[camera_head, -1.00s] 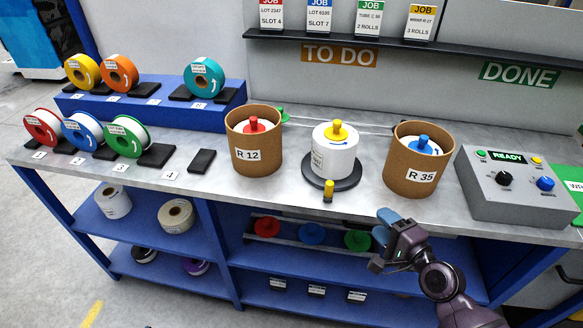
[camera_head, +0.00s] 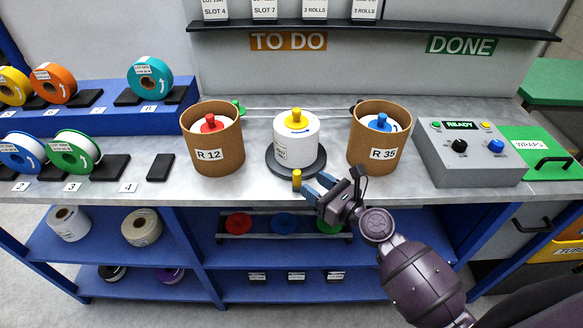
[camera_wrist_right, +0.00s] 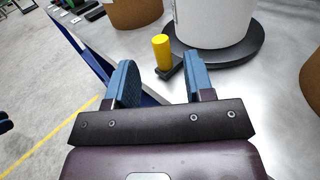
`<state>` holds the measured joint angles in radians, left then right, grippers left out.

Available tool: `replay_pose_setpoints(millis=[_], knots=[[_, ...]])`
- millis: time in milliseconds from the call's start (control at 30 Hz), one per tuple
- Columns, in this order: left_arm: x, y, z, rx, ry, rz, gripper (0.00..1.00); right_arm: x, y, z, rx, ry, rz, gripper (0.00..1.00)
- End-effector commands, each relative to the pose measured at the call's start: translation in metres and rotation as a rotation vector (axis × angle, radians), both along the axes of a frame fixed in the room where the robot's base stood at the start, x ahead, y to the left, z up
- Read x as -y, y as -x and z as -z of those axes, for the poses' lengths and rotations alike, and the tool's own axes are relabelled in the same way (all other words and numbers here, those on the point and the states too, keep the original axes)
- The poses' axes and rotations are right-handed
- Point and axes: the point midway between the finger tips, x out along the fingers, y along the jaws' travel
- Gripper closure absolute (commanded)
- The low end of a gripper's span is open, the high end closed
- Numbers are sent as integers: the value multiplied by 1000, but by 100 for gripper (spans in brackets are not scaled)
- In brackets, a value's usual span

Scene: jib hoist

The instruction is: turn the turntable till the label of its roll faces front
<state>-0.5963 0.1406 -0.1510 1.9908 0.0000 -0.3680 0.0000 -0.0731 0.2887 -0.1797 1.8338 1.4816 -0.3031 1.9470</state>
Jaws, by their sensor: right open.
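A white roll (camera_head: 297,146) with a yellow knob stands upright on the black turntable (camera_head: 318,162) on the bench. Its printed label (camera_head: 281,152) shows at the roll's left front side in the head view. A yellow crank peg (camera_head: 297,178) rises from the turntable's front edge; it also shows in the right wrist view (camera_wrist_right: 161,52). My right gripper (camera_head: 314,186) is open and empty, just right of the peg and in front of the turntable. In the right wrist view the peg stands beyond and between the two blue fingers (camera_wrist_right: 161,85), apart from them.
Cork tub R 12 (camera_head: 215,143) stands left of the turntable and tub R 35 (camera_head: 377,142) right of it. A grey control box (camera_head: 470,160) reading READY is farther right. The bench's front edge runs below my gripper.

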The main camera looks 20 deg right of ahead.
Motion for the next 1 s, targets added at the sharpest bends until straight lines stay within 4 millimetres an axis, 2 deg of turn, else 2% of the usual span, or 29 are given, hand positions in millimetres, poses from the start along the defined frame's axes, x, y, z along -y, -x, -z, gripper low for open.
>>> replay_pose_setpoints(millis=[200, 500, 900, 933, 1000], knots=[[-1, 4, -2, -6, 0, -3, 57, -19, -35, -2, 3, 2, -1, 52], [-2, 5, -1, -10, -2, -3, 57, -37, -66, 0, 1, 2, -1, 52], [-1, 1, -2, -3, -3, -1, 57, -39, -72, 0, 1, 3, 0, 52], [-1, 1, -2, -2, -3, -1, 57, -39, -72, 0, 1, 3, 0, 53], [-1, 0, -2, -1, -3, -1, 57, -39, -71, 0, 1, 3, 0, 64]])
